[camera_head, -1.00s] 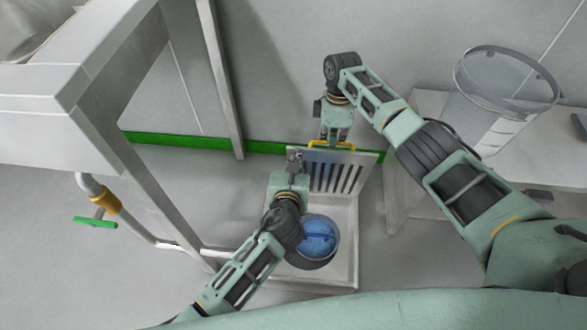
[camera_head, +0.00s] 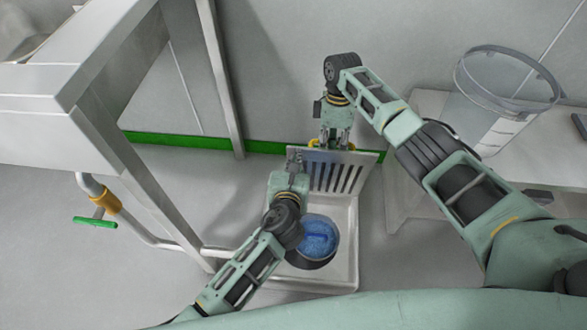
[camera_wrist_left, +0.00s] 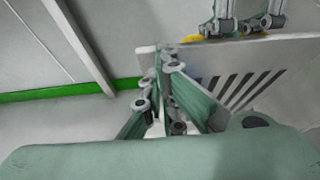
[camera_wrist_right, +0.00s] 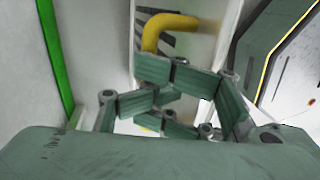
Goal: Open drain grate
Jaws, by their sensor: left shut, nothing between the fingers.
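The slotted drain grate (camera_head: 362,160) stands raised at the back edge of the white drain basin (camera_head: 346,268), its slots facing me. Its yellow handle (camera_head: 315,146) is at the top edge, partly hidden by my right gripper. My right gripper (camera_head: 335,143) is open, its fingers spread at the handle. The handle also shows beyond the fingers in the right wrist view (camera_wrist_right: 168,24). My left gripper (camera_head: 296,158) is shut and empty at the grate's left edge. In the left wrist view the grate (camera_wrist_left: 222,58) is just beyond the left fingers; contact is unclear.
A dark round vessel with a blue inside (camera_head: 318,238) sits in the basin, partly behind my left arm. A steel frame (camera_head: 115,150) and a pipe with a green valve handle (camera_head: 95,222) are left. A white table (camera_head: 410,180) with a clear container (camera_head: 500,85) is right.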

